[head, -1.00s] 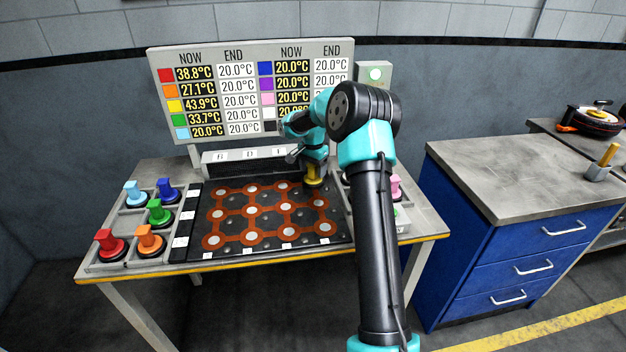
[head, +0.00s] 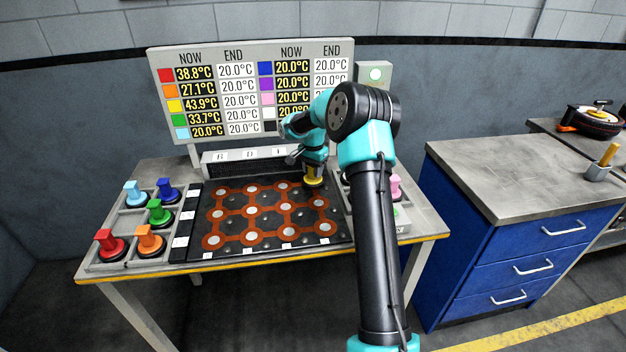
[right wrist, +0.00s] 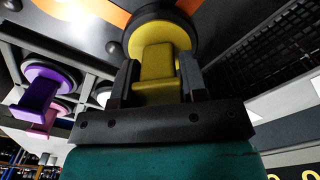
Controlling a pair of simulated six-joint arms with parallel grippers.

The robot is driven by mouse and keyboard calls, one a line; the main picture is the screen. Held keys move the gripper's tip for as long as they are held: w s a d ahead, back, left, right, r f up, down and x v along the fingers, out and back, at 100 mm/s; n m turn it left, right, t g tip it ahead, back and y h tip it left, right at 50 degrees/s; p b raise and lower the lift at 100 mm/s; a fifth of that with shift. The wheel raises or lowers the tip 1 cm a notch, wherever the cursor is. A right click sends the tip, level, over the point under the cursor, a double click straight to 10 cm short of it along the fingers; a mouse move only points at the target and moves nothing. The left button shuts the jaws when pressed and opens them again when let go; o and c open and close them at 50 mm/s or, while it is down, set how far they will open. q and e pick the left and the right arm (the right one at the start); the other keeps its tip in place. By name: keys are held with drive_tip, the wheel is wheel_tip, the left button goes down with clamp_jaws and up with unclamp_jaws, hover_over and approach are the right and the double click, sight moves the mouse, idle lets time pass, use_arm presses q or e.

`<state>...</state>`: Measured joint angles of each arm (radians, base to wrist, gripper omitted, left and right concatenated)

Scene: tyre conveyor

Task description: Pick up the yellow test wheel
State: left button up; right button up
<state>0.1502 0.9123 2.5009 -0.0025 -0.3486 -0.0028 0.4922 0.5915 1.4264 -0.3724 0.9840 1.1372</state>
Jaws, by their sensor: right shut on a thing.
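The yellow test wheel (head: 314,180) stands at the back right of the black board with the orange track. It also shows in the right wrist view (right wrist: 158,62), with a yellow handle and a dark tyre round its base. My right gripper (head: 315,167) comes down on it from above. In the right wrist view its two dark fingers (right wrist: 158,85) are shut on the yellow handle, one on each side. The wheel's base appears to be at the board; I cannot tell whether it touches. My left gripper is not in view.
Red (head: 109,243), orange (head: 150,240), green (head: 159,213), light blue (head: 135,192) and blue (head: 167,189) wheels stand in the left tray. A pink wheel (head: 395,187) is at the right. A temperature display (head: 250,90) stands behind the board.

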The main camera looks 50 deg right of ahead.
drive_tip(key=c, duration=0.4)
drive_tip(key=shift+r, duration=1.65)
drive_tip(key=shift+s+a+r, duration=0.15)
drive_tip(key=shift+s+a, duration=0.05)
drive_tip(key=s+a, duration=0.3)
drive_tip(key=a, duration=0.1)
drive_tip(key=s+a+r, duration=0.1)
drive_tip(key=s+a, duration=0.6)
drive_tip(key=shift+s+a+r, duration=0.1)
drive_tip(key=shift+a+r, duration=0.1)
drive_tip(key=shift+a, duration=0.1)
